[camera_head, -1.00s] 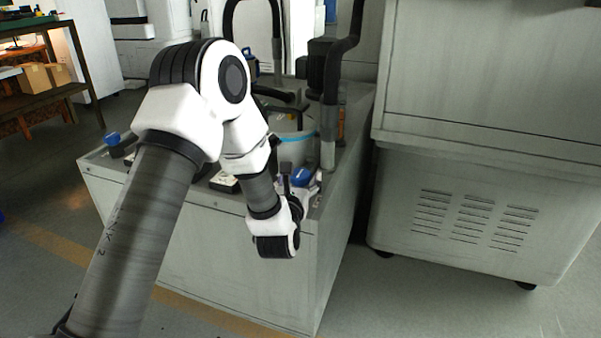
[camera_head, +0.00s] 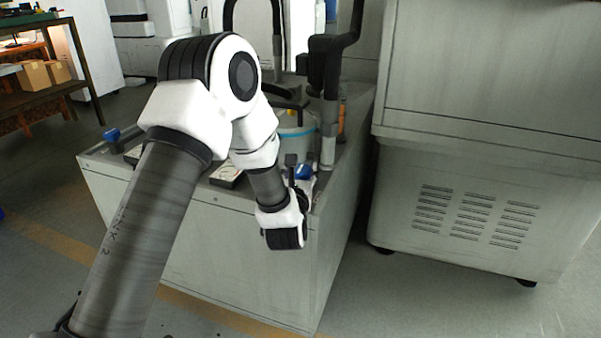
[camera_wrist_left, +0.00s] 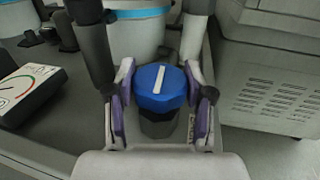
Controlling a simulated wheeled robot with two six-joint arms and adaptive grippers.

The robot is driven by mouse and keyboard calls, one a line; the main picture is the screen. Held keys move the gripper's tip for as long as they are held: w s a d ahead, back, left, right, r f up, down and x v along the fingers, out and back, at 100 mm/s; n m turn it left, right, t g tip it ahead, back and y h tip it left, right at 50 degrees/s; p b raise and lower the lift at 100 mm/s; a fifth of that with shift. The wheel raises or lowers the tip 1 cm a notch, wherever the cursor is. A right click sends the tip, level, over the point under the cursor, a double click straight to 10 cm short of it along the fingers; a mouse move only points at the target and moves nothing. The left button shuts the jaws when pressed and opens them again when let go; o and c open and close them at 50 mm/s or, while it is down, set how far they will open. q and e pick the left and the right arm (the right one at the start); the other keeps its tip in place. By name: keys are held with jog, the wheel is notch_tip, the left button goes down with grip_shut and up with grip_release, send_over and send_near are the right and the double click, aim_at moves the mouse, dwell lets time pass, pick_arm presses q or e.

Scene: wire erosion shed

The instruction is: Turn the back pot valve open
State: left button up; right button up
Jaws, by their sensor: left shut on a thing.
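A blue valve knob (camera_head: 304,172) with a white bar on top stands near the front right corner of the grey cabinet top. In the left wrist view the knob (camera_wrist_left: 161,88) sits between the two fingers of my left gripper (camera_wrist_left: 160,98), which is shut on it. Its white bar points nearly straight up the picture, tilted slightly right. In the head view my left gripper (camera_head: 305,186) is partly hidden behind my wrist. A pale pot with a light blue band (camera_head: 296,130) stands behind the knob. My right gripper is not in view.
A black-and-grey pipe (camera_head: 329,125) rises close behind the knob. A dial gauge (camera_head: 227,174) lies left of my wrist. Another blue knob (camera_head: 112,135) is at the cabinet's left edge. A large grey machine (camera_head: 470,200) stands to the right, across a narrow floor gap.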

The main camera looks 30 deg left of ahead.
pick_arm(q)
jog(key=n+g+y+b, duration=0.4)
jog(key=y, duration=0.1)
jog(key=shift+d+f+y, duration=0.15)
jog(key=shift+y, duration=0.15)
jog(key=n+g+y+b, duration=0.2)
jog(key=n+g, duration=0.1)
jog(key=g, duration=0.1)
jog(key=n+g+y+b, duration=0.2)
jog(key=n+g, duration=0.1)
jog(key=g, duration=0.2)
jog(key=shift+w+f+n, duration=0.1)
jog(key=shift+n, duration=0.3)
jog(key=n+g+b, duration=0.2)
jog(key=n+g, duration=0.1)
jog(key=g, duration=0.2)
jog(key=shift+b, duration=0.3)
jog(key=shift+r+n+g+h+b, duration=0.1)
jog(key=shift+n+g+h+b, duration=0.15)
jog(key=shift+n+g, duration=0.8)
jog(key=shift+r+n+g+h+b, duration=0.25)
jog(key=shift+n+g, duration=0.4)
jog(key=shift+g, duration=0.8)
jog(key=o, duration=1.2)
jog(key=shift+f, duration=0.1)
